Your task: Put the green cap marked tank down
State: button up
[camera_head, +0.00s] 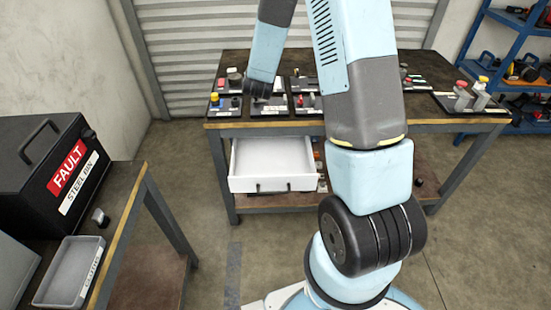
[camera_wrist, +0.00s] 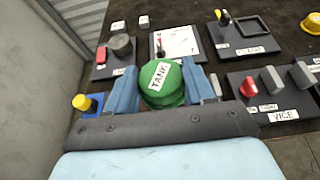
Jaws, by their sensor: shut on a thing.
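The green cap marked TANK (camera_wrist: 161,83) is round, with a white label on its top. In the wrist view it sits between the two blue fingers of my gripper (camera_wrist: 160,90), which is shut on it. Whether the cap touches the surface below cannot be told. In the head view my gripper (camera_head: 262,90) is low over the left part of the dark workbench (camera_head: 330,125); the cap is hidden there.
Around the gripper are a blue block with a yellow knob (camera_wrist: 84,103), a white board (camera_wrist: 176,45), a grey round knob (camera_wrist: 121,45) and a VICE panel (camera_wrist: 285,118). An open white drawer (camera_head: 272,165) juts out below.

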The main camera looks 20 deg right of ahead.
jog(key=shift+w+d, duration=0.2)
jog(key=shift+d, duration=0.05)
